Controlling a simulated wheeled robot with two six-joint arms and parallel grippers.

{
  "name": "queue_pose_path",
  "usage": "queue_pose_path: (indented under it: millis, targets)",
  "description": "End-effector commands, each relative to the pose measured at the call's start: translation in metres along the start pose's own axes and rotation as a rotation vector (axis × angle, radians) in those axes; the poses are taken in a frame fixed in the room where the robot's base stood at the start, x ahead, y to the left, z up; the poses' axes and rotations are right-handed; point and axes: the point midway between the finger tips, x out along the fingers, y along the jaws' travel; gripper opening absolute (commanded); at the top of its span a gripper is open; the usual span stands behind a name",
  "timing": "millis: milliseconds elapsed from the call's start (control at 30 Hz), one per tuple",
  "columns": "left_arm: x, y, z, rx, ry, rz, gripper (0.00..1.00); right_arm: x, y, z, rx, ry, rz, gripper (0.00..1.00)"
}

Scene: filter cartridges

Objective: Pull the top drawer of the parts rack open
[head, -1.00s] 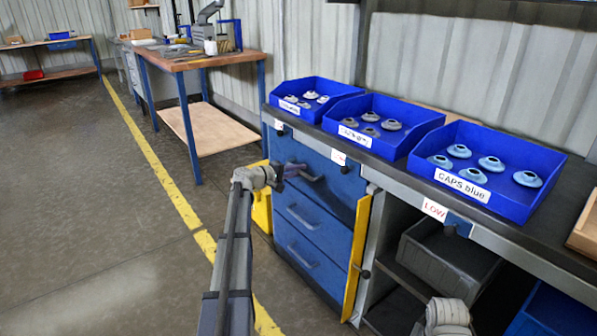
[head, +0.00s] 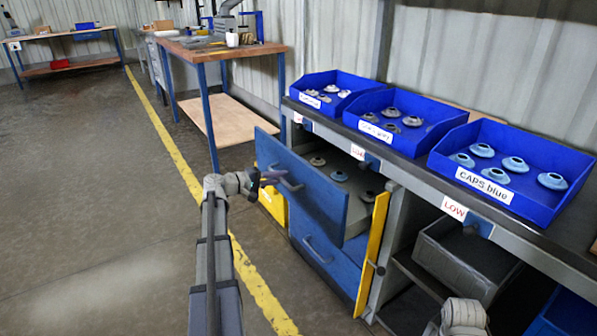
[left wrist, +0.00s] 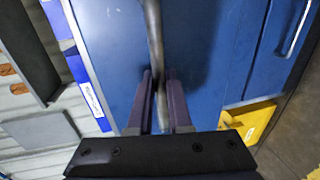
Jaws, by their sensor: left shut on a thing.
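The top drawer (head: 318,196) of the blue parts rack stands pulled out, and several round caps show inside it. My left gripper (head: 270,178) is at the drawer's front, shut on its bar handle (head: 290,184). In the left wrist view the two fingers of my left gripper (left wrist: 159,100) lie on either side of the grey handle (left wrist: 154,40), against the blue drawer front (left wrist: 110,50). The lower drawer (head: 325,250) is closed. Part of my right arm shows at the bottom edge, but its fingers are not visible.
Blue bins of caps (head: 515,170) stand on the bench top above the rack. A yellow panel (head: 372,255) is at the rack's right side, beside open shelves. A wooden table (head: 215,48) stands behind. The floor at left is clear.

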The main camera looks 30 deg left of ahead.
Motion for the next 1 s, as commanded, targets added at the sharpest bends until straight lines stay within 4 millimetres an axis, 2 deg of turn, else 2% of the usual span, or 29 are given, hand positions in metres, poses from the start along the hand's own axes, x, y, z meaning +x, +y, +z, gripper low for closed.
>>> queue_pose_path:
  millis: [33, 200, 500, 733, 1000]
  targets:
    - [-0.017, -0.004, 0.001, -0.001, 0.004, -0.001, 0.0, 0.0, 0.0, 0.0, 0.0, 0.0, 0.0, 0.74]
    - [-0.061, -0.013, 0.001, 0.0, 0.003, -0.001, 0.0, 0.0, 0.0, 0.0, 0.0, 0.0, 0.0, 0.74]
    - [-0.122, -0.026, 0.0, 0.0, 0.001, 0.0, 0.0, 0.0, 0.0, 0.0, 0.0, 0.0, 0.0, 0.74]
    - [-0.149, -0.031, 0.0, 0.0, 0.0, 0.0, 0.0, 0.0, 0.0, 0.0, 0.0, 0.0, 0.0, 0.74]
    - [-0.158, -0.033, 0.0, 0.0, -0.001, 0.0, 0.0, 0.0, 0.0, 0.0, 0.0, 0.0, 0.0, 0.74]
